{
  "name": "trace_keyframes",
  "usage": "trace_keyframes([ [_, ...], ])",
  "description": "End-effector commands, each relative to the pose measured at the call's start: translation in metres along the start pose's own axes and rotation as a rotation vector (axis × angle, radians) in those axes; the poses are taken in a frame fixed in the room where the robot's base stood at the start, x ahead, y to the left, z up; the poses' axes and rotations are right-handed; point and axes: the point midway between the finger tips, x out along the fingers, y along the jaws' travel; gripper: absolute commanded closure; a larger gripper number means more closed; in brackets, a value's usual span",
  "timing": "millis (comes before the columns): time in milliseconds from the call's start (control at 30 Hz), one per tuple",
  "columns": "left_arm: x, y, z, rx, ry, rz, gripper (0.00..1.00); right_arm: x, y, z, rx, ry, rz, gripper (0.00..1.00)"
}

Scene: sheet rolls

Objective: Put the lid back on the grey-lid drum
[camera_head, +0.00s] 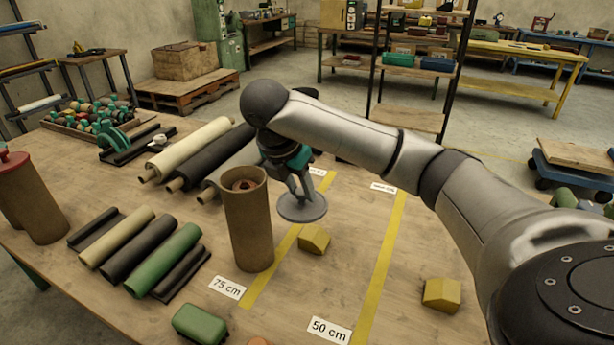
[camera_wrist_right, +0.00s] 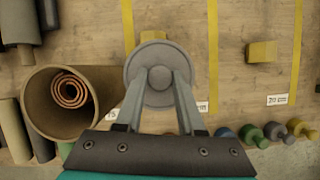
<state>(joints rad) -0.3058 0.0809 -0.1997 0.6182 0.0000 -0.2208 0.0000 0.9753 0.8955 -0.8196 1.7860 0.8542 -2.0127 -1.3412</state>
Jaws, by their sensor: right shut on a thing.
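The drum (camera_head: 248,225) is a tall brown open cylinder standing upright on the table, with a coiled brown roll inside its mouth. Its open top (camera_wrist_right: 32,108) also shows in the right wrist view, left of my fingers. My right gripper (camera_head: 296,188) is shut on the grey lid (camera_head: 302,210), a round disc with a knob, and holds it above the table just right of the drum. In the right wrist view the lid (camera_wrist_right: 158,62) sits between the fingertips, apart from the drum's rim. My left gripper is not in view.
A red-lidded drum (camera_head: 34,200) stands at the left edge. Coloured rolls (camera_head: 140,250) lie left of the drum, and long rolls (camera_head: 205,150) lie behind it. Yellow blocks (camera_head: 314,240) and a green case (camera_head: 200,324) are nearby. Yellow tape lines mark the table at right.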

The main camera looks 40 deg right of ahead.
Motion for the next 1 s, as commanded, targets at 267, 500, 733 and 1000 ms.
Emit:
trace_keyframes([
  [267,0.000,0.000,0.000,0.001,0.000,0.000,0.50,-0.014,-0.006,-0.030,0.291,-0.001,-0.118,1.00],
  [500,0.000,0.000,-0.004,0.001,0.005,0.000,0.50,-0.026,-0.014,-0.065,0.613,0.002,-0.255,1.00],
  [733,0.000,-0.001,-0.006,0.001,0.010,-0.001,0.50,-0.038,-0.023,-0.101,0.954,0.004,-0.399,1.00],
  [1000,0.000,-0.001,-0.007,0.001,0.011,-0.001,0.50,-0.054,-0.034,-0.143,1.351,0.005,-0.569,1.00],
])
